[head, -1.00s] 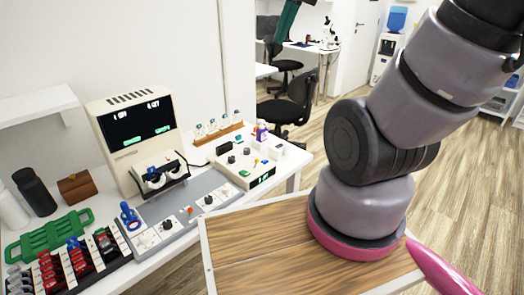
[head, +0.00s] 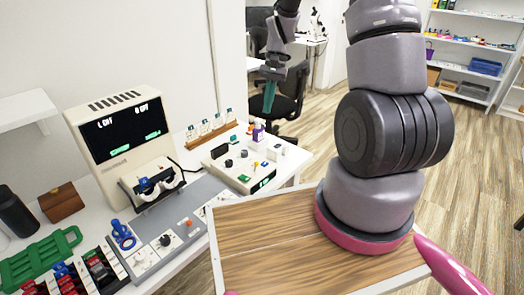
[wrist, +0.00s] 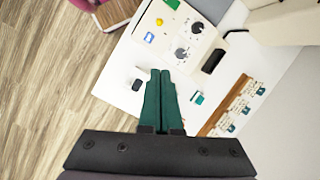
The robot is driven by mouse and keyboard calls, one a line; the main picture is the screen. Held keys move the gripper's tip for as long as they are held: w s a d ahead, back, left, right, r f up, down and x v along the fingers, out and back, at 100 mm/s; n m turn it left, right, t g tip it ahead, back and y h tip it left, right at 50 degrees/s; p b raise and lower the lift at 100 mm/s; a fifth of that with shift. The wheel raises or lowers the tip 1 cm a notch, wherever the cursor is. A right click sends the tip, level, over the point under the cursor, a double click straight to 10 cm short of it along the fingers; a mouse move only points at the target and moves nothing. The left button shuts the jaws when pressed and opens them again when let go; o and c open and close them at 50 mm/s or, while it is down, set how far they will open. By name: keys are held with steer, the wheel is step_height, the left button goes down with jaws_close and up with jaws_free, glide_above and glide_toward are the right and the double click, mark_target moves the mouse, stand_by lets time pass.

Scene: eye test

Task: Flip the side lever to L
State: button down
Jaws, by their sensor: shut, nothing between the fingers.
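The eye-test machine (head: 87,112) stands on the white bench at the left, with a dark screen (head: 125,128) that seems to read L OFF and R OFF. A viewer (head: 165,188) with a blue part sits at its front. A grey control panel (head: 199,194) in front carries a blue joystick (head: 122,235), a dark knob (head: 166,240) and an orange-red knob (head: 189,223). I cannot tell which control is the side lever. My gripper (head: 268,110), with teal fingers, is shut and empty, right of the machine and apart from it. Its fingers also show in the wrist view (wrist: 160,75).
A cream box with knobs (head: 232,178) stands right of the panel; it also shows in the wrist view (wrist: 165,20). A wooden rack (head: 212,135) stands behind it. A green tray (head: 38,265) and a brown box (head: 61,202) are at the left.

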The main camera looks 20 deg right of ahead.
mark_target(261, 160)
step_height(261, 160, down, 6)
steer(key=g, duration=0.1)
steer(key=shift+w+d+m, duration=0.2)
steer(key=shift+w+m, duration=0.1)
steer(key=shift+w, duration=0.1)
steer(key=shift+f, duration=0.15)
steer(key=x, duration=1)
steer(key=shift+s+a, duration=0.15)
steer(key=shift+a, duration=0.05)
steer(key=shift+s+a+r, duration=0.2)
steer(key=shift+s+a, duration=0.15)
steer(key=shift+s, duration=0.25)
steer(key=shift+s+a+r, duration=0.2)
steer(key=shift+s+a, duration=0.1)
steer(key=shift+s, duration=0.25)
steer(key=shift+s+a, duration=0.3)
steer(key=shift+s, duration=0.15)
